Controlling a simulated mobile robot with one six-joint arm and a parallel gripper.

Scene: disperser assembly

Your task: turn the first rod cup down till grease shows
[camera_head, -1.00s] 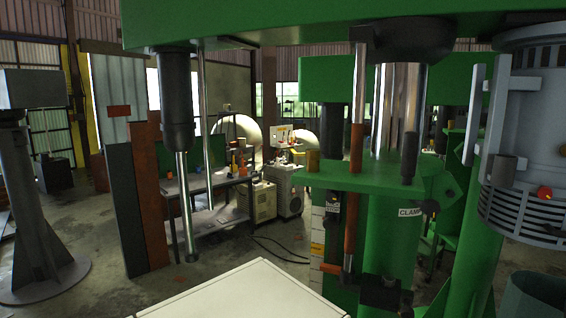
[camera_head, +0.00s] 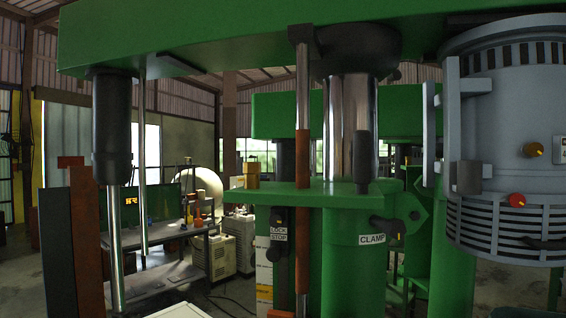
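My gripper is not in view. The green machine's top arm (camera_head: 220,40) spans the upper part of the picture. A black sleeve with a thick bright rod (camera_head: 117,235) hangs from its left end, with a thinner rod (camera_head: 142,170) beside it. A broad polished column (camera_head: 351,110) and a slim brown-and-steel rod (camera_head: 302,150) stand in the middle. A small brass-coloured cup-like piece (camera_head: 251,173) sits on the left end of the green bracket (camera_head: 300,196). I cannot tell whether it is the first rod cup. No grease can be made out.
A CLAMP label (camera_head: 372,239) and dark handle (camera_head: 388,228) are on the green column. A workbench (camera_head: 170,235) stands behind at left.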

